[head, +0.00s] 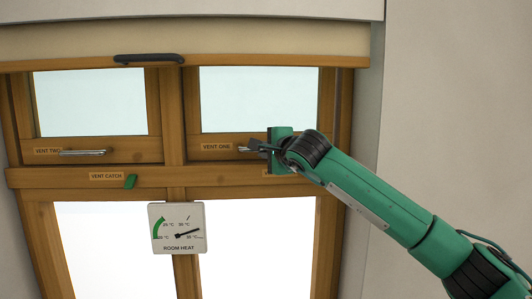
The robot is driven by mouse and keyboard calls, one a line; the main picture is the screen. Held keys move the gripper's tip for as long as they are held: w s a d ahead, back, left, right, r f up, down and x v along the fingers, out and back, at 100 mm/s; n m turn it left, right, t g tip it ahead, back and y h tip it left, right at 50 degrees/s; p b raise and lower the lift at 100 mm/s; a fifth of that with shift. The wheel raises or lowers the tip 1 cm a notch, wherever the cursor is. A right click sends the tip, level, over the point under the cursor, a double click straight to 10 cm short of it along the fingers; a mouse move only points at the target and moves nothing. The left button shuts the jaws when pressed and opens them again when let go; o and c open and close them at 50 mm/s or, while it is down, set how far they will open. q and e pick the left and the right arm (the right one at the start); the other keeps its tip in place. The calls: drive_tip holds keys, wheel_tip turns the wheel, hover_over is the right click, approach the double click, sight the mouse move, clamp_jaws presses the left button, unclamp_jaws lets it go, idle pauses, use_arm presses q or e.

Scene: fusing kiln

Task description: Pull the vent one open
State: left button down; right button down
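Vent one (224,154) is the upper right wooden-framed pane, marked by a "VENT ONE" label (215,147) on its lower rail. It looks flush in the window frame. The left end of its metal handle (243,149) shows; the rest is hidden behind my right gripper. My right gripper (258,146) reaches in from the right, its dark fingers at the handle. I cannot tell whether they are shut around it. My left gripper is not in view.
Vent two (125,150), upper left, has a metal bar handle (84,153). A green vent catch (130,181) sits on the crossbar below. A room heat dial (178,228) hangs lower down. A dark handle (148,58) is on the blind's bottom bar (230,61) above.

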drive_tip(key=shift+t, duration=0.3)
drive_tip(key=w+b, duration=0.1)
drive_tip(key=w, duration=0.3)
drive_tip(key=shift+w+f, duration=0.15)
drive_tip(key=shift+w, duration=0.45)
drive_tip(key=c, duration=1.4)
unclamp_jaws()
